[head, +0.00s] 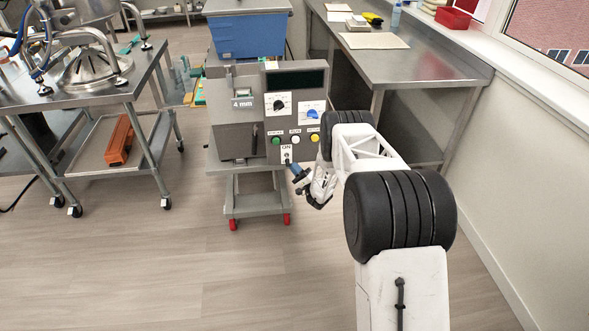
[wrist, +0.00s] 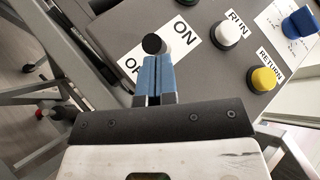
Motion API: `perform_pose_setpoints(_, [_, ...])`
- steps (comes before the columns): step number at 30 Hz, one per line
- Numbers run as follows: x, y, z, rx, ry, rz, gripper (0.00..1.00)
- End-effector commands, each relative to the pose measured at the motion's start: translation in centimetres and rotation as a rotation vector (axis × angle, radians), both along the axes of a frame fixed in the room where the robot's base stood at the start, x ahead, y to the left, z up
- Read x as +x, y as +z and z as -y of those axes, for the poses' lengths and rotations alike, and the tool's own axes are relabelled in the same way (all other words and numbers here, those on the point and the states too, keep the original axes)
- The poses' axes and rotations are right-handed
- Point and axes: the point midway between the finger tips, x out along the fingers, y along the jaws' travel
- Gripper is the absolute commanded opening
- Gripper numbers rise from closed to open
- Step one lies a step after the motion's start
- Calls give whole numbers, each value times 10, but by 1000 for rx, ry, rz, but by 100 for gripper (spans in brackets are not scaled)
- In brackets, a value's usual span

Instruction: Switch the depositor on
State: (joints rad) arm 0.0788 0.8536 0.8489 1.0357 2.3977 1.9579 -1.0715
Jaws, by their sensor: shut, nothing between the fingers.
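The depositor (head: 231,139) is a grey machine on a wheeled stand, with a control panel facing me. Its power switch has a round black knob (wrist: 152,43) on a white ON/OFF label (wrist: 187,32), seen low on the panel in the head view (head: 286,152). The OFF end is partly hidden by my fingers, and I cannot tell which way the switch is set. My gripper (wrist: 153,68) has its blue fingers shut together, empty, with the tips right at the knob. Whether they touch it is unclear. In the head view my gripper (head: 293,167) is just below the ON label.
Close by on the panel are a white RUN button (wrist: 226,34), a yellow RETURN button (wrist: 264,79), a blue knob (wrist: 300,22) and a green button (head: 276,140). A steel bench (head: 440,68) stands at right, a wheeled table (head: 88,97) at left. The front floor is clear.

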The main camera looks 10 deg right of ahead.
Motion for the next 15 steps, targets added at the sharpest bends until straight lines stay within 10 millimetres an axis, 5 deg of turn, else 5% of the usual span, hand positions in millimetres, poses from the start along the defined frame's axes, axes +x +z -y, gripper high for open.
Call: perform_pose_setpoints(15, [-2, 3, 0, -1, 0, -94, 0])
